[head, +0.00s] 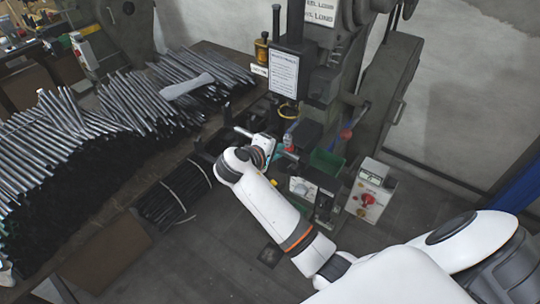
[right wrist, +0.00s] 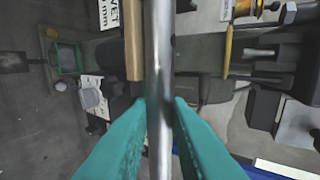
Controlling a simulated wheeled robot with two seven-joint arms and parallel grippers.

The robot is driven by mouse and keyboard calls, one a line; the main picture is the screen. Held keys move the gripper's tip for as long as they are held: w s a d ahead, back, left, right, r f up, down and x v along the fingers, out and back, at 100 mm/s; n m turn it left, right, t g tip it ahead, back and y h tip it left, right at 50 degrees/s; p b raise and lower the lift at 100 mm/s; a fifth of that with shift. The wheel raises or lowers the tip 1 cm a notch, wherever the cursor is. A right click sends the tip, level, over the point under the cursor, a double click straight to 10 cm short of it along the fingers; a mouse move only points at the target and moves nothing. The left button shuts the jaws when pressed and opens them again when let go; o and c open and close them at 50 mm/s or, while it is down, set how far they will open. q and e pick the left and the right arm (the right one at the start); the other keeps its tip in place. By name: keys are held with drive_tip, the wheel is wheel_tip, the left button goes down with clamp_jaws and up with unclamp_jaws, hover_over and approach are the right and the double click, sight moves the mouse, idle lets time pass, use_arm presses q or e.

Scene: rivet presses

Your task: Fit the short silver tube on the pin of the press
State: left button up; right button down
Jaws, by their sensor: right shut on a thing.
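My right gripper (head: 273,153) is beside the lower front of the dark press (head: 340,70) in the head view. In the right wrist view its teal fingers (right wrist: 160,120) are shut on a silver tube (right wrist: 160,60), which runs from the top edge down between them. In the head view the tube is small and partly hidden by my wrist. A brown bar (right wrist: 134,40) shows beside the tube in the right wrist view; I cannot tell whether they touch. I cannot make out the pin of the press. My left gripper is not in view.
Many silver tubes (head: 140,98) lie in piles on the bench to the left. A green bin (head: 326,162) and a control box with a red button (head: 370,198) stand right of my gripper. A bundle of rods (head: 175,192) lies below the bench. Bare floor lies in front.

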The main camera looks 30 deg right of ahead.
drive_tip(key=w+d+f, duration=0.1)
drive_tip(key=w+d, duration=0.3)
drive_tip(key=d, duration=0.7)
drive_tip(key=shift+w+d, duration=0.2)
drive_tip(key=shift+w, duration=0.15)
drive_tip(key=shift+p, duration=0.95)
idle(1.4)
drive_tip(key=shift+f+b, duration=1)
drive_tip(key=shift+f, duration=0.85)
drive_tip(key=c, duration=1.3)
unclamp_jaws()
drive_tip(key=shift+a, duration=0.1)
drive_tip(key=b+v, duration=0.1)
drive_tip(key=v, duration=1.1)
drive_tip(key=shift+s+b, duration=0.1)
drive_tip(key=shift+b, duration=0.25)
